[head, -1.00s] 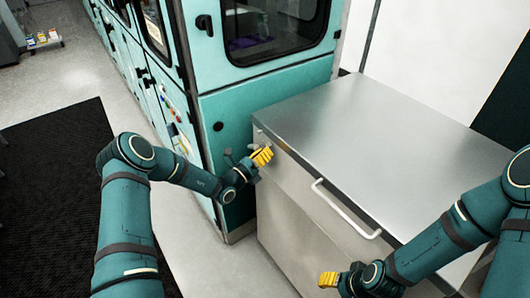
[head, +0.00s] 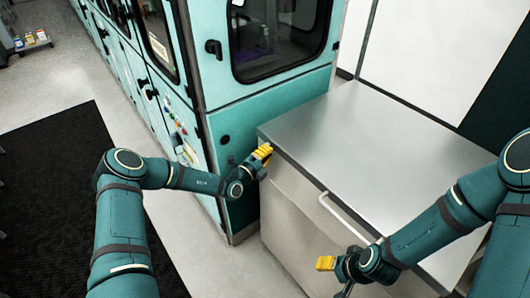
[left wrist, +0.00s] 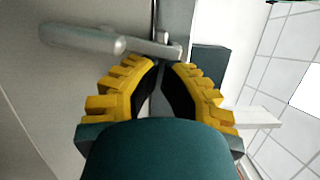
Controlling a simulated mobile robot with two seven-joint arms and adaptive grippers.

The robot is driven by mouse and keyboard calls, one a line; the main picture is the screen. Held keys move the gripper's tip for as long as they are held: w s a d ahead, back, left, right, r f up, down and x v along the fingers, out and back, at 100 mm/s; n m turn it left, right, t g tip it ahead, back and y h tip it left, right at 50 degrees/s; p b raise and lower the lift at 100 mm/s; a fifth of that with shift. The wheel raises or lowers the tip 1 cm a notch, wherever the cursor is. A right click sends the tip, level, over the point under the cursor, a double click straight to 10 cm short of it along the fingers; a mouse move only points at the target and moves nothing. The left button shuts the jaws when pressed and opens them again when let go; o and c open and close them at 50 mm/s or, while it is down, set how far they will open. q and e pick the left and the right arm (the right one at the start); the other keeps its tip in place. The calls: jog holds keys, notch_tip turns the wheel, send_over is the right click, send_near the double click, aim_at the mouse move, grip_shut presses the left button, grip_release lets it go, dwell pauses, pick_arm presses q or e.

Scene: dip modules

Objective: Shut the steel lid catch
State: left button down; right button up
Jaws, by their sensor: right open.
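The steel lid (head: 370,140) lies flat on a pale chest with a white bar handle (head: 340,215) on its front. My left gripper (head: 262,152) is at the chest's front left corner, just below the lid edge. The lid catch (left wrist: 85,38) shows in the left wrist view as a grey metal lever with a rounded end, just beyond my fingertips. Those yellow fingers come almost together at the tips, with nothing seen between them. Contact with the lever is unclear. In the head view the gripper hides most of the catch. My right gripper (head: 325,263) is open and empty before the chest.
A teal cabinet (head: 270,90) with a window stands against the chest's left side. A black mat (head: 60,200) lies on the floor at left. Small coloured boxes (head: 30,40) stand at the far left. The lid top is bare.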

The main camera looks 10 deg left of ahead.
pick_arm(q)
jog(key=shift+w+a+r, duration=0.1)
jog(key=shift+a, duration=0.1)
pick_arm(e)
jog(key=shift+r, duration=0.25)
dwell(0.5)
